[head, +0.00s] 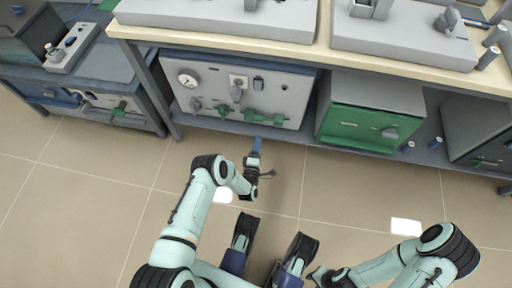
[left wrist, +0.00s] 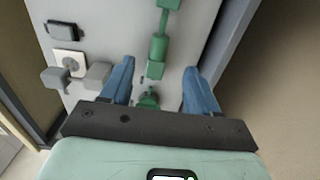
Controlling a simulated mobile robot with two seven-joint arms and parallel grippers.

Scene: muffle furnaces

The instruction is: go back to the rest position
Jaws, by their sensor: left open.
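My left gripper (head: 257,146) is stretched forward over the floor, close in front of the lower shelf of the bench. In the left wrist view its two blue fingers (left wrist: 158,88) are apart with nothing held between them. Behind them is the grey front panel (left wrist: 120,25) of a furnace unit, with a green handle (left wrist: 157,47) seen in the gap. I cannot tell whether the fingers touch the panel. My right arm (head: 395,262) is folded low at the right of the head view, and its gripper's fingers cannot be made out.
The grey furnace unit (head: 207,97) with gauge and green fittings stands on the lower shelf. A green-fronted box (head: 352,128) stands to its right. The bench top (head: 322,45) overhangs both. A side bench (head: 100,62) stands at left. The tiled floor (head: 90,190) is clear.

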